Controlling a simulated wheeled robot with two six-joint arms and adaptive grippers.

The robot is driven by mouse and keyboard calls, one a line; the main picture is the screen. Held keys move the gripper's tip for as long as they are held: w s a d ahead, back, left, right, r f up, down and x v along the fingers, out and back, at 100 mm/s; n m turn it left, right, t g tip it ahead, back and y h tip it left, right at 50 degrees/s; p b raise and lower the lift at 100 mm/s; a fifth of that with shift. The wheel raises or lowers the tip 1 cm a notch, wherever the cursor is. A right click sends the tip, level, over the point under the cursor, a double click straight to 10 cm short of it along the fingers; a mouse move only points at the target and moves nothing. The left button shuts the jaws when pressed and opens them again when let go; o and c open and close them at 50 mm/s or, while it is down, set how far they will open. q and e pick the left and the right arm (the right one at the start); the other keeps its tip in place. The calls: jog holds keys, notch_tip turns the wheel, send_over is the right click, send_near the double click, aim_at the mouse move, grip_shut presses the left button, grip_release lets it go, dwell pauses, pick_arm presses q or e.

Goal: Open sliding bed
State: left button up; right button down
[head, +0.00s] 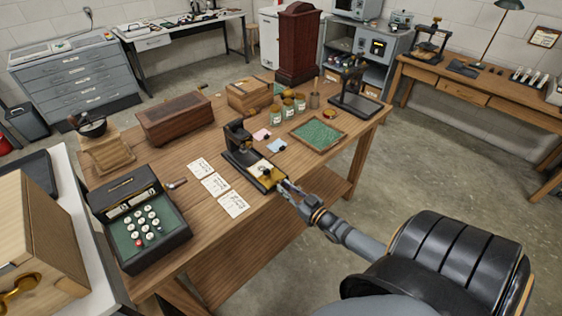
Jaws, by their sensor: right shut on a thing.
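A small black press (237,140) stands on the wooden table (185,225). Its sliding bed (265,178), with a brass-coloured plate and a small dark round piece on it, reaches from the press toward me. My right gripper (284,188) is at the near end of the bed, shut on what looks like the bed's end or handle. The fingers hide the exact point of contact. My left gripper is not in view.
Three paper cards (216,184) lie left of the press. Glass jars (288,108), a green-lined tray (318,134) and another black press (355,88) stand behind. Open floor lies right of the table.

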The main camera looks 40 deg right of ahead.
jog(key=shift+s, duration=0.15)
jog(key=c, duration=1.2)
grip_release()
jog(key=s, duration=0.8)
jog(key=s+d, duration=0.1)
jog(key=s, duration=0.3)
jog(key=s+d+f+m+g+h, duration=0.15)
jog(key=s+f+g, duration=0.3)
jog(key=f, duration=0.85)
jog(key=s+d+f+n+g+h, duration=0.15)
jog(key=s+f+g, duration=0.35)
jog(key=f, duration=0.9)
jog(key=s+a+f+g, duration=0.2)
jog(key=s+a+f, duration=0.2)
jog(key=s, duration=0.1)
jog(key=s+a+f+g, duration=0.3)
jog(key=s+a+f, duration=0.2)
jog(key=s, duration=0.1)
jog(key=s+a+f+g+y, duration=0.1)
jog(key=s+a+f+g, duration=0.1)
jog(key=s+a+f, duration=0.2)
jog(key=shift+s+a+f, duration=0.2)
jog(key=shift+s+a, duration=0.1)
jog(key=shift+s, duration=0.25)
jog(key=shift+s+a+f, duration=0.2)
jog(key=shift+s+a, duration=0.05)
jog(key=shift+s, duration=0.3)
